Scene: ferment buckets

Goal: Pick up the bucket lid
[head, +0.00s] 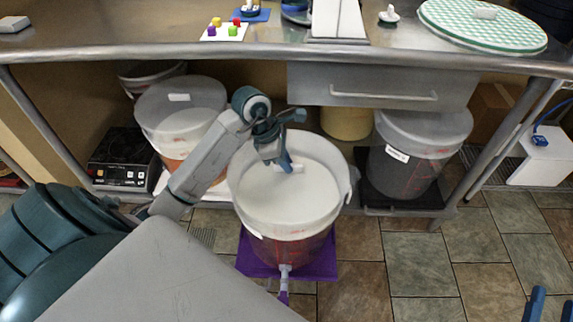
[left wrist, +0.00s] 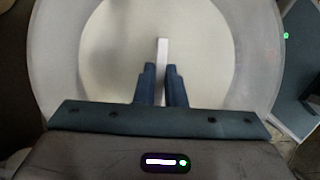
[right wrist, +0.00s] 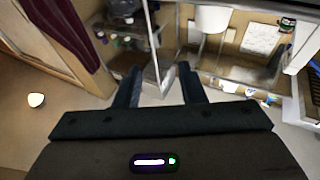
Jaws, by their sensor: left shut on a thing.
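The open-topped, translucent white bucket (head: 290,246) stands on a purple base at the centre of the head view, with reddish contents low down and a tap at its front. A pale round bucket lid (head: 285,205) shows within its rim, with a white bar handle (head: 292,168). In the left wrist view the lid (left wrist: 115,60) fills the middle and its handle (left wrist: 162,52) runs between the fingers. My left gripper (head: 284,163) is shut on that handle. Whether the lid is raised, I cannot tell. My right gripper (head: 550,305) is open and empty at the lower right, away from the bucket.
A steel table (head: 270,49) runs across behind, carrying a green checkered round board (head: 455,22). Under it stand another bucket (head: 180,118) at left, a grey bucket (head: 420,150) at right and a black hot plate (head: 122,160). The tiled floor right of the central bucket is clear.

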